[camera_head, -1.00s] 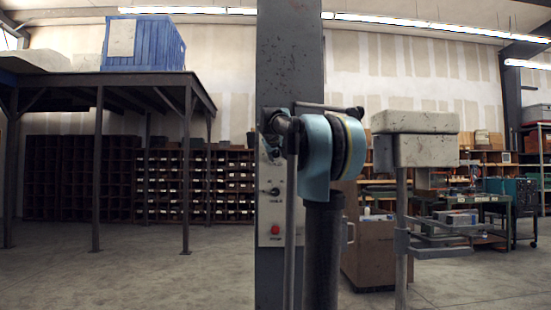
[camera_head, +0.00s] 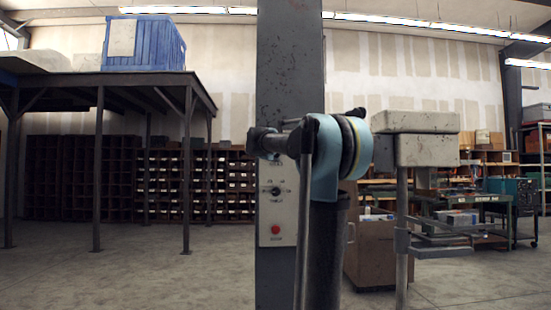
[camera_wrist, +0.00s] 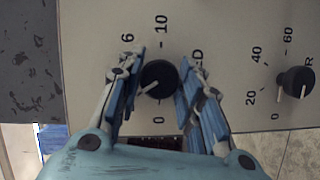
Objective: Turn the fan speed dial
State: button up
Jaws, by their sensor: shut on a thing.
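In the wrist view, the round black dial (camera_wrist: 158,78) has a white pointer line and a printed scale with 0, 6 and 10. A label ending in D beside it is mostly covered by a finger. My gripper (camera_wrist: 159,88) is shut on this dial, with one blue-padded finger on each side. In the head view, my gripper (camera_head: 264,143) reaches the panel from the right, above the lower dial, and hides the held dial. The white pointer line points towards the lower left in the wrist view.
A second black dial (camera_wrist: 296,82) with a scale of 20, 40 and 60 sits right of my gripper in the wrist view. The control panel (camera_head: 290,217) is on a grey post (camera_head: 290,60), with a red button (camera_head: 276,229) below. Open floor lies left.

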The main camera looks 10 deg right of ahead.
jog(key=n+t, duration=0.1)
jog(key=n, duration=0.1)
jog(key=n+t, duration=0.1)
jog(key=n, duration=0.2)
jog(key=shift+f+h, duration=0.2)
jog(key=shift+h, duration=0.1)
jog(key=n+t, duration=0.1)
jog(key=n, duration=0.2)
jog(key=n+t, duration=0.1)
jog(key=n, duration=0.2)
jog(key=shift+n+t+y, duration=0.3)
jog(key=shift+n+y, duration=0.1)
jog(key=shift+n, duration=0.1)
jog(key=o, duration=1.1)
jog(key=shift+d, duration=0.1)
jog(key=shift+c, duration=0.2)
jog(key=v, duration=1.2)
